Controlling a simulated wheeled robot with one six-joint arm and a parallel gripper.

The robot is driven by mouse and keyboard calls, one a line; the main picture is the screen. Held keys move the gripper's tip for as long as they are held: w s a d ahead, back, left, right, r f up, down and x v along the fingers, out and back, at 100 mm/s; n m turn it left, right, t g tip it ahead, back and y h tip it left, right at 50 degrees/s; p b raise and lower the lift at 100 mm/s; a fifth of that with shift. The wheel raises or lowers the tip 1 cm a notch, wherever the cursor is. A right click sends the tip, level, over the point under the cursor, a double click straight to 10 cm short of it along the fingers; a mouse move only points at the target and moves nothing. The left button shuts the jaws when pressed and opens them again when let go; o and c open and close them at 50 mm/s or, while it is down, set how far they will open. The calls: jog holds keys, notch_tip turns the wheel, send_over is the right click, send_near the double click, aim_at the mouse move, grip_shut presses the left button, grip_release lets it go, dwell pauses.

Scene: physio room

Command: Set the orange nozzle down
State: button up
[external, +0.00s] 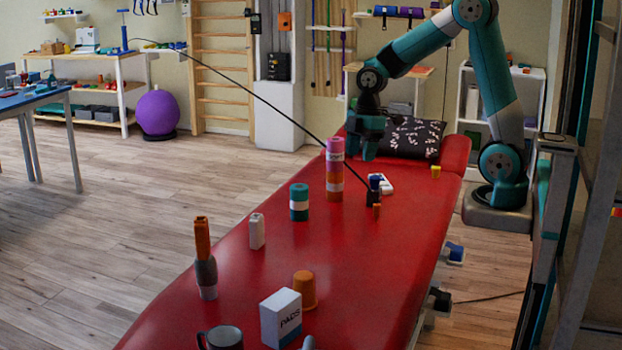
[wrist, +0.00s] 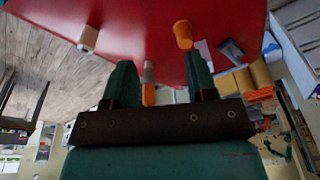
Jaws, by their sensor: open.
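The orange nozzle (external: 202,238) stands upright on top of a grey cylinder (external: 206,278) near the left front edge of the red treatment table (external: 250,255). In the wrist view the orange nozzle (wrist: 149,95) shows beyond my fingers, in line with the gap between them. My gripper (external: 365,145) is over the far end of the table, well apart from the nozzle. In the wrist view both fingers of my gripper (wrist: 160,78) are spread with nothing held between them.
An orange cup (external: 304,290), a white PADS box (external: 281,318) and a dark mug (external: 222,338) stand at the near end. A white bottle (external: 257,231), a teal-banded cylinder (external: 299,202) and a tall pink-orange stack (external: 334,170) stand along the left side.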

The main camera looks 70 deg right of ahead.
jog(key=s+a+r+m+y, duration=0.1)
jog(key=s+a+r+m, duration=0.1)
jog(key=s+a, duration=0.7)
jog(key=shift+s+a+r, duration=0.3)
jog(key=shift+a+r, duration=0.5)
jog(key=shift+a, duration=0.05)
jog(key=shift+o, duration=0.4)
jog(key=s+a+r+m+g+y, duration=0.1)
jog(key=s+a, duration=0.3)
jog(key=s, duration=0.5)
jog(key=shift+a+m, duration=0.3)
jog(key=shift+m, duration=0.6)
jog(key=shift+w, duration=0.1)
